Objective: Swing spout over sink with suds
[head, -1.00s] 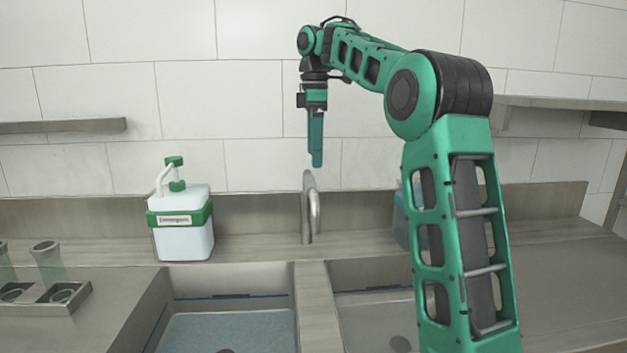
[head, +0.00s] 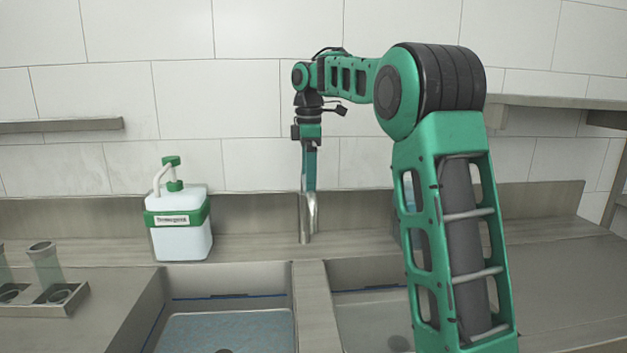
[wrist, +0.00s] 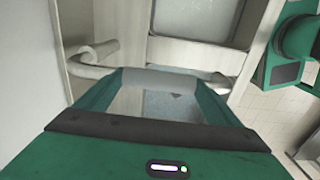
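The metal spout (head: 308,218) rises behind the divider between two sinks. My gripper (head: 309,188) points down over it, with its fingers overlapping the spout's top in the head view. In the wrist view my gripper (wrist: 158,78) has its green fingers spread apart, and the curved spout (wrist: 92,62) shows beside the left finger. I cannot tell whether they touch. The left sink (head: 225,328) has a speckled pale-blue surface that looks like suds. The right sink (head: 372,318) looks plain grey with a dark drain. My arm covers its right part.
A white and green pump bottle (head: 180,225) stands left of the spout on the counter. A rack (head: 55,300) with clear cups is at the far left. A bluish container behind my arm is mostly hidden. The tiled wall (head: 240,95) is close behind the spout.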

